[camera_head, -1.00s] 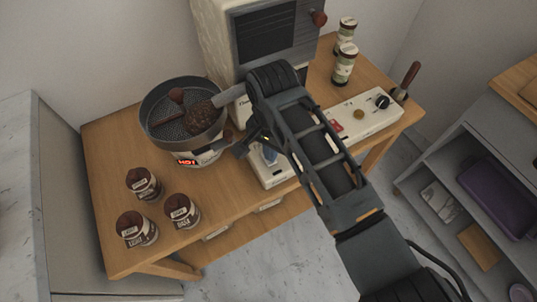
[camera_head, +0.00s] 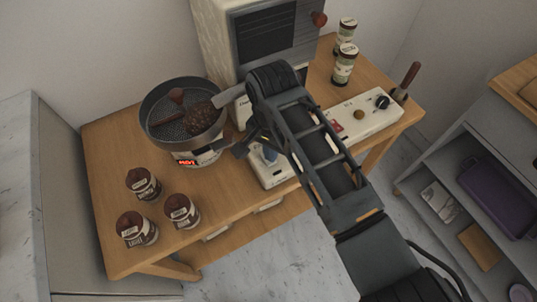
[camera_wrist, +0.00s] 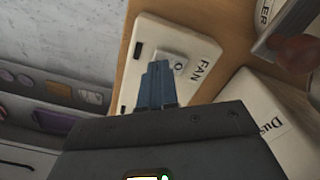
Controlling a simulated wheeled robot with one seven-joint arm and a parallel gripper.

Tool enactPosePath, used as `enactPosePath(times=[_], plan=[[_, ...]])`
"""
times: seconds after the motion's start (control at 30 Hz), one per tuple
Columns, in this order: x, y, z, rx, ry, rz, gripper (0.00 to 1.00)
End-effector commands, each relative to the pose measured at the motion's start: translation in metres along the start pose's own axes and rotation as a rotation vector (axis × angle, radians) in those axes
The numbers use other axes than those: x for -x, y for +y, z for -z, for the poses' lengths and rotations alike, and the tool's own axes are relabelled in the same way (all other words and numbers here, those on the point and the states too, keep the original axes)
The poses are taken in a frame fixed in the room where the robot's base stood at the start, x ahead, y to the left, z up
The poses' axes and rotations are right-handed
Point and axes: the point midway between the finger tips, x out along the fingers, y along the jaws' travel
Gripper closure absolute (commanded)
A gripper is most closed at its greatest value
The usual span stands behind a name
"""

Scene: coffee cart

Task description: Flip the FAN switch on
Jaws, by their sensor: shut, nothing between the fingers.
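The FAN panel (camera_wrist: 205,52) is a white plate with the word FAN printed on it, seen close up in the wrist view. Its white rocker switch (camera_wrist: 180,60) shows an O mark at one end; the other part is hidden behind my fingertips. My gripper (camera_wrist: 157,68) is shut and empty, its blue fingers over the switch and touching or very close to it. In the head view my gripper (camera_head: 270,154) is over the left end of the white control strip (camera_head: 272,178), where my arm hides much of the panel.
A roaster drum (camera_head: 183,110) with beans and a lit display (camera_head: 187,162) stands left of my gripper. Several jars, including one dark jar (camera_head: 182,210), stand at the left. A white machine (camera_head: 215,40) is behind. A black knob (camera_head: 382,102) is on the strip's right end.

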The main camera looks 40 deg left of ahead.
Motion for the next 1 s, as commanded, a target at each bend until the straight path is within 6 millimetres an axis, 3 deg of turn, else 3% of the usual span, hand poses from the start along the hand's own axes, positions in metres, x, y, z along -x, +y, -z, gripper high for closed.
enactPosePath(times=[1.0], plan=[[-0.0059, -0.0001, 0.0001, 0.0, 0.0, 0.0, 1.0]])
